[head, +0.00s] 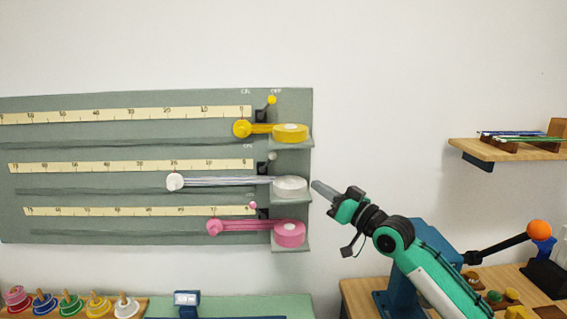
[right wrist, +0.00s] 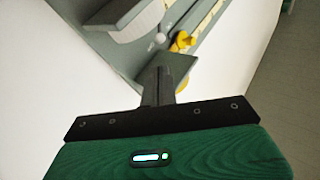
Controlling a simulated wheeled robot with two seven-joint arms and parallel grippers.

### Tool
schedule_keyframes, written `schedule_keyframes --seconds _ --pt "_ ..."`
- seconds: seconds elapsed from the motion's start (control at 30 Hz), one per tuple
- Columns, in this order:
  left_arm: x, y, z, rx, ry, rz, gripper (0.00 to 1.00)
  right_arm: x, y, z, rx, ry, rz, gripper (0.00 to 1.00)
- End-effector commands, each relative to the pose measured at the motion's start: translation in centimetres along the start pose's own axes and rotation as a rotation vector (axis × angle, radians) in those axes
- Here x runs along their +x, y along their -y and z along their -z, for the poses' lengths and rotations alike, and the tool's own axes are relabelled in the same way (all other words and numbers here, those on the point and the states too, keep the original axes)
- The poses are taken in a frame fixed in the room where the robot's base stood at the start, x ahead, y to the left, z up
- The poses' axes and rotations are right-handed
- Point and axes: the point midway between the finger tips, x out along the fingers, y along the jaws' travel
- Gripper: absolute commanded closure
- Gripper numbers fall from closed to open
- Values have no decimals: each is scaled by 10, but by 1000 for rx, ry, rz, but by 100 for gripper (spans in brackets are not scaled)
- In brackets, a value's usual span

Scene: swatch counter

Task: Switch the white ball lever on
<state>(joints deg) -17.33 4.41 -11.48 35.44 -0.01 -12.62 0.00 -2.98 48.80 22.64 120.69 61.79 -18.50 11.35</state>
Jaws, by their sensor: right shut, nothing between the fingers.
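The white ball lever (head: 272,157) is a small white ball on a dark switch at the right of the middle row of the grey wall panel (head: 140,195). Its ball leans to the right, the side marked OFF at the panel's top. A small white ball also shows in the right wrist view (right wrist: 160,38), beyond the fingers. My right gripper (head: 317,187) is shut and empty, just right of the panel's edge and apart from the lever, lower than it in the picture. In the right wrist view its fingers (right wrist: 159,84) point towards the panel. My left gripper is out of view.
A yellow lever (head: 272,99) leans right above; a pink lever (head: 253,205) leans left below. A white round piece (head: 290,186) on a ledge stands between gripper and lever. A wall shelf (head: 510,150) and an orange-ball handle (head: 539,230) are at right.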

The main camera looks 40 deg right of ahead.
Motion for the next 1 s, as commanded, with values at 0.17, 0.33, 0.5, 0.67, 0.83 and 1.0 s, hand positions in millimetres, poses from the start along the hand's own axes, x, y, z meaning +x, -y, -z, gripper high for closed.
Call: schedule_keyframes --seconds 0.17,0.33,0.5,0.67,0.83,1.0 --pt "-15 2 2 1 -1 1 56 23 1 5 1 -2 1 100" --pt "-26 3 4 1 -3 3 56 45 2 4 0 -1 1 100" --pt "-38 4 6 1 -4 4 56 70 2 5 1 -1 2 100" --pt "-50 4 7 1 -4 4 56 94 2 4 1 -1 1 100" --pt "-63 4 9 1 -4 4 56 116 2 4 0 -1 0 100" --pt "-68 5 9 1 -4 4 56 127 1 2 0 1 1 100"
